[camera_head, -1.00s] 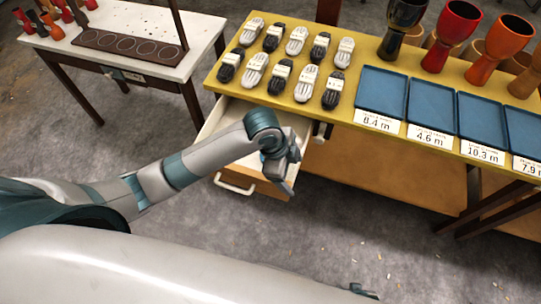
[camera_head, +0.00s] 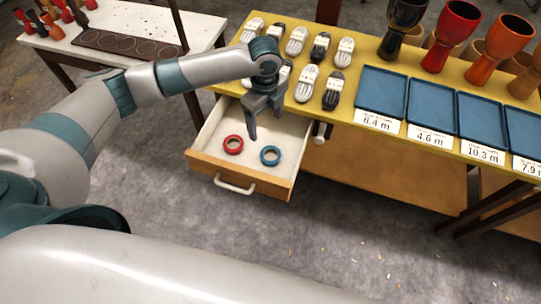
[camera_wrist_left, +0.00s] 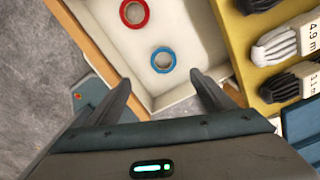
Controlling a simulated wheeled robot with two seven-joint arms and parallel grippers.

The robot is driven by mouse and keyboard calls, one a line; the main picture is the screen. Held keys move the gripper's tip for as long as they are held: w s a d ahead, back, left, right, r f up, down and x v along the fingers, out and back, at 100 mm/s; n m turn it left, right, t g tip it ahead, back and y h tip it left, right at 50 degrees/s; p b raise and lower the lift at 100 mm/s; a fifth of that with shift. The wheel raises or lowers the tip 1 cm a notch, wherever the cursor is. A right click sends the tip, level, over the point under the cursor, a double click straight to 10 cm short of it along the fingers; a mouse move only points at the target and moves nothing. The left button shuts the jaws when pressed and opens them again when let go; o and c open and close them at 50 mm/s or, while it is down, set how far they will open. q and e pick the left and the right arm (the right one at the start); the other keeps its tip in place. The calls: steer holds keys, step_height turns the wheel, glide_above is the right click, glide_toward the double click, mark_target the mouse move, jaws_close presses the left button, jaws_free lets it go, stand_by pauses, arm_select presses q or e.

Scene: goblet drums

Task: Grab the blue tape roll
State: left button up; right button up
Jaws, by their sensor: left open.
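The blue tape roll (camera_head: 270,156) lies flat in the open drawer, in its right half in the head view. It also shows in the left wrist view (camera_wrist_left: 163,60), ahead of the fingertips. My left gripper (camera_head: 265,138) points down over the drawer, above and a little behind the blue roll in the head view. In the left wrist view its two fingers (camera_wrist_left: 163,88) stand apart with nothing between them. The gripper is not touching the roll. My right gripper does not show.
A red tape roll (camera_head: 233,145) lies left of the blue one in the drawer (camera_head: 212,166). The yellow table (camera_head: 345,108) above holds rope bundles, blue trays (camera_head: 381,92) and goblet drums (camera_head: 452,36). A white table (camera_head: 140,22) stands at the back left.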

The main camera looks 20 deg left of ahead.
arm_select(q)
steer(key=shift+f, duration=0.1)
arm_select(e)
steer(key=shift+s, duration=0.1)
arm_select(q)
steer(key=p, duration=0.2)
glide_toward(270, 158)
steer(key=a, duration=0.1)
steer(key=shift+s+f, duration=0.1)
steer(key=shift+f, duration=0.35)
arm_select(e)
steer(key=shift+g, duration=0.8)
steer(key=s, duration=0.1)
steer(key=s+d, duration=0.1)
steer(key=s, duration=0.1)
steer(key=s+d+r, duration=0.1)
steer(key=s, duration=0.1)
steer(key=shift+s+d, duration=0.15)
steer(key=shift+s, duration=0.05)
arm_select(q)
steer(key=shift+f, duration=0.15)
steer(key=shift+d+f+p, duration=0.3)
steer(key=shift+f+p, duration=0.2)
steer(key=f, duration=0.2)
steer(key=shift+d+f+p, duration=0.35)
steer(key=shift+f, duration=0.65)
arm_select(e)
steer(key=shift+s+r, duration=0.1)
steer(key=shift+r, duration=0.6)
